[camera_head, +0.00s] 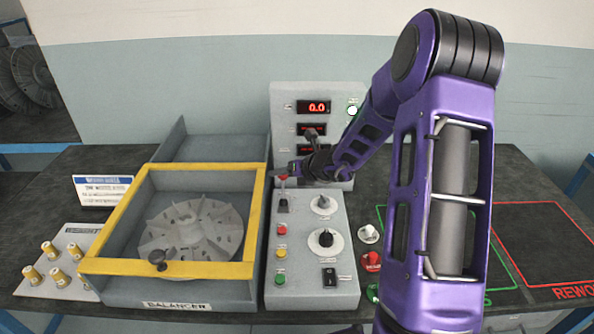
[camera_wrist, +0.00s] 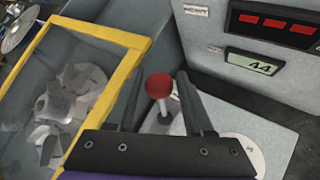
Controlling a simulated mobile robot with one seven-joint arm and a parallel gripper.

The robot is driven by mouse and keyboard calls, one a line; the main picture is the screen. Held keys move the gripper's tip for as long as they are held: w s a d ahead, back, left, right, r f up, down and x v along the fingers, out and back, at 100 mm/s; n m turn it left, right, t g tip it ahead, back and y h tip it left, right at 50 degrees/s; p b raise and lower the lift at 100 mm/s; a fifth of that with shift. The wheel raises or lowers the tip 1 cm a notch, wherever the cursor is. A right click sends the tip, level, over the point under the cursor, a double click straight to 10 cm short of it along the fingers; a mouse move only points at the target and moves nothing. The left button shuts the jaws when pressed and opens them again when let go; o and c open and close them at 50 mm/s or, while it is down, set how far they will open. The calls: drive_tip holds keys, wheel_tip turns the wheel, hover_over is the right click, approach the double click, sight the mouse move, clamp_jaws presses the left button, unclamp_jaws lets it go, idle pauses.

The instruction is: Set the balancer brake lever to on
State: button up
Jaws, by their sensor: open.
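The balancer brake lever (camera_head: 283,200) has a red ball knob and stands at the upper left of the grey control panel (camera_head: 340,285). Its red knob (camera_wrist: 159,86) shows large in the wrist view, with a pale shaft below it. My gripper (camera_head: 290,170) is at the knob in the head view. In the wrist view its two dark fingers are open, one on each side of the knob. I cannot tell whether they touch it. No readable label shows which setting the lever is at.
Left of the lever is the balancer (camera_head: 180,293) with a yellow-framed cover (camera_head: 258,225) over a grey fan wheel (camera_head: 192,230). The display box (camera_head: 285,110) stands behind the panel. Red, yellow and green buttons (camera_head: 281,254) lie in front of the lever; rotary knobs (camera_head: 326,239) are to its right.

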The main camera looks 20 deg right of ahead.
drive_tip(key=v, duration=1.7)
drive_tip(key=shift+a, duration=0.1)
